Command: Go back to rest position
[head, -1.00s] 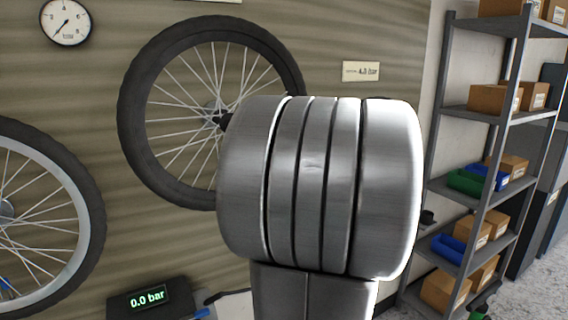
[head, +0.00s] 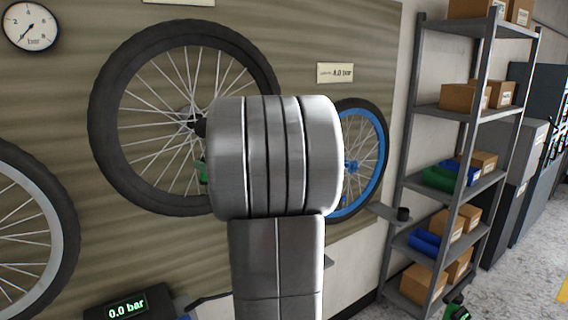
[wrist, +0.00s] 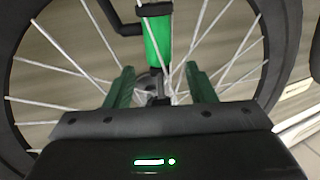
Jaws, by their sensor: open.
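My gripper (wrist: 160,90) shows in the wrist view with its two green fingers apart. It is open, and the black wheel (wrist: 285,30) with thin spokes lies beyond it. A green cylinder (wrist: 158,40) on a black bracket shows just past the fingertips, in front of the spokes; I see no contact with the fingers. In the head view my own arm link stands in the middle and hides most of the gripper. The large wheel (head: 103,120) hangs on the wall panel behind my arm.
A wheel with a blue rim (head: 380,155) hangs right of my arm. Another wheel (head: 65,225) is at the left edge, below a round gauge (head: 30,27). A display (head: 127,308) reads 0.0 bar. A shelf rack (head: 400,190) with boxes and bins stands at right, with open floor beyond.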

